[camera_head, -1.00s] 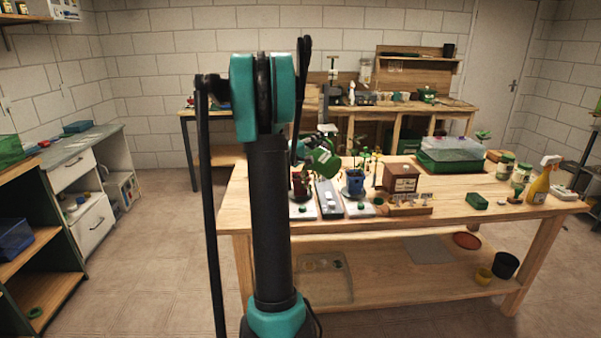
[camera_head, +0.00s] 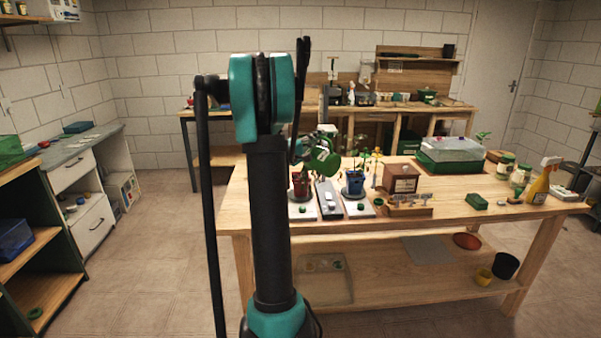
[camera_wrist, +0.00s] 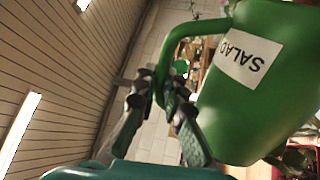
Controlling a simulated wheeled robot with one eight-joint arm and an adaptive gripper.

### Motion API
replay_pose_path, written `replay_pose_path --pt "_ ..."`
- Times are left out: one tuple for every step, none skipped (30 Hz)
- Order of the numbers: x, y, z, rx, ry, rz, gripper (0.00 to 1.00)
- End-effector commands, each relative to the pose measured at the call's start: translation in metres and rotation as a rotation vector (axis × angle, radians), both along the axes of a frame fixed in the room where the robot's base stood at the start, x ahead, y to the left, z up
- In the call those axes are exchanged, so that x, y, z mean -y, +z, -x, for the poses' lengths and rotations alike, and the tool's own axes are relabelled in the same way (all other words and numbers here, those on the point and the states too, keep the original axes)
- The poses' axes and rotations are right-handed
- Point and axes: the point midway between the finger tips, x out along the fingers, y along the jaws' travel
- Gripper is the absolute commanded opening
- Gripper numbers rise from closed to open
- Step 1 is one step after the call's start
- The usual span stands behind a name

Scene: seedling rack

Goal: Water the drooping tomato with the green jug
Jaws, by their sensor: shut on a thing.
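The green jug (camera_head: 325,162) is held in the air over the near left part of the wooden table, close to the potted plants. In the wrist view the jug (camera_wrist: 255,85) fills the right side, tilted, with a white "SALAD" label. My gripper (camera_wrist: 163,95) is shut on the jug's handle; in the head view it is small beside the jug. A red pot (camera_head: 300,186) with a plant stands below and left of the jug, partly hidden by my arm. A blue pot (camera_head: 355,183) with a leafy plant stands to the right. I cannot tell which plant droops.
White and grey bases with green knobs (camera_head: 378,202) lie in front of the pots.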

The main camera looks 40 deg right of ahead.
Motion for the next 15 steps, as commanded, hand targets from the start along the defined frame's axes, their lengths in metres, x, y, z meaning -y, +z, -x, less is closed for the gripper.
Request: replay_pose_path --pt "-0.0001 0.0004 -0.0007 -0.005 0.0 0.001 0.0" --pt "-0.0001 0.0005 -0.0005 -0.008 0.0 0.001 0.0" --pt "-0.0003 0.0007 -0.0015 -0.012 0.0 0.002 0.0" --pt "-0.0003 0.0008 -0.0017 -0.014 0.0 0.002 0.0" --pt "-0.0004 0.001 -0.0018 -0.017 0.0 0.004 0.0" --pt "-0.0005 0.0012 -0.0027 -0.021 0.0 0.004 0.0" --pt "-0.0005 0.0014 -0.003 -0.025 0.0 0.005 0.0" --pt "-0.0006 0.0015 -0.0032 -0.028 0.0 0.006 0.0" --pt "-0.0007 0.0017 -0.0041 -0.033 0.0 0.006 0.0" --pt "-0.0009 0.0018 -0.0045 -0.037 -0.001 0.007 0.0" --pt "-0.001 0.0021 -0.0049 -0.04 -0.001 0.008 0.0" --pt "-0.001 0.0022 -0.0057 -0.044 -0.001 0.008 0.0" --pt "-0.0011 0.0024 -0.0061 -0.047 0.0 0.009 0.0" --pt "-0.001 0.0025 -0.0063 -0.048 -0.001 0.009 0.0" --pt "-0.0008 0.002 -0.0046 -0.041 -0.001 0.008 0.0"
